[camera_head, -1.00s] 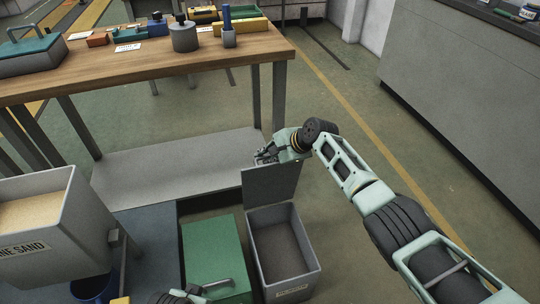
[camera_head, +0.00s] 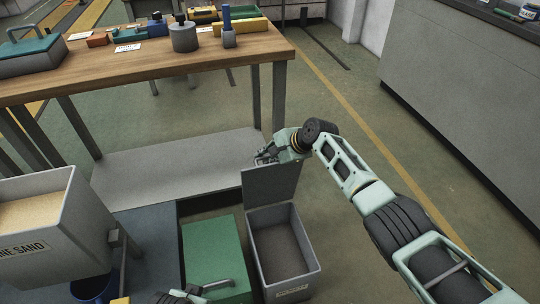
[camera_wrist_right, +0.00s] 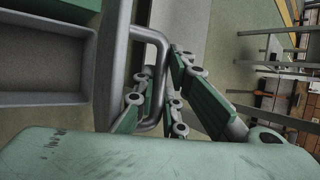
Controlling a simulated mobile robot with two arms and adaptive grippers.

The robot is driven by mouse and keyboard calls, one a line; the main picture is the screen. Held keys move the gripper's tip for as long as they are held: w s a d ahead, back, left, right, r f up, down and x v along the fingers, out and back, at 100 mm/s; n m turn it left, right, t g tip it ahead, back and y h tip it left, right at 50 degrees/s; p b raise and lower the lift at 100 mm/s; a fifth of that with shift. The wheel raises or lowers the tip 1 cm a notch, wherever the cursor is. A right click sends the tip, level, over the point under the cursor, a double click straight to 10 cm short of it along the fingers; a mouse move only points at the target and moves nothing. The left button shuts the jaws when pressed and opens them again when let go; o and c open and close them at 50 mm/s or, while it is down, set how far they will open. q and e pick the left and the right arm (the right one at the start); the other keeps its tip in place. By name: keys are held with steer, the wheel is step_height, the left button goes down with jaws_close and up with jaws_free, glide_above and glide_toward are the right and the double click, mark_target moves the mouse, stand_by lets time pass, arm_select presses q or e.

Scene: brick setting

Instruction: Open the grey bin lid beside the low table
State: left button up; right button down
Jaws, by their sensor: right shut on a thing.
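The grey bin (camera_head: 309,277) stands on the floor in the lower middle of the head view, right of the green box. Its lid (camera_head: 270,184) stands about upright at the far edge, and the dark inside shows. My right gripper (camera_head: 264,154) is at the lid's top edge, behind it. In the right wrist view the gripper (camera_wrist_right: 160,105) is shut on the lid's bent grey bar handle (camera_wrist_right: 150,36). A small part of my left gripper (camera_head: 178,298) shows at the bottom edge of the head view; its fingers cannot be made out.
The low grey platform (camera_head: 165,170) lies behind the bins, under the wooden table (camera_head: 130,68). The green box (camera_head: 212,255) is left of the grey bin. A sand bin (camera_head: 62,225) stands at the left. Open floor lies right of my right arm, up to a grey counter (camera_head: 465,90).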

steer(key=c, duration=2)
jaws_free()
steer(key=shift+w+a+r+t, duration=0.2)
steer(key=shift+w+a+t, duration=0.2)
steer(key=shift+w+t, duration=0.3)
steer(key=o, duration=0.4)
steer(key=shift+w+f, duration=0.15)
steer(key=shift+w, duration=0.05)
steer(key=shift+w+a+f, duration=0.25)
steer(key=shift+a+f, duration=0.05)
steer(key=shift+f, duration=0.15)
steer(key=shift+c, duration=1.1)
arm_select(q)
steer(key=shift+w+a+f, duration=0.2)
steer(key=shift+a+f, duration=0.1)
steer(key=shift+f, duration=0.05)
arm_select(e)
steer(key=shift+w+d+r, duration=0.1)
steer(key=shift+d+r, duration=0.05)
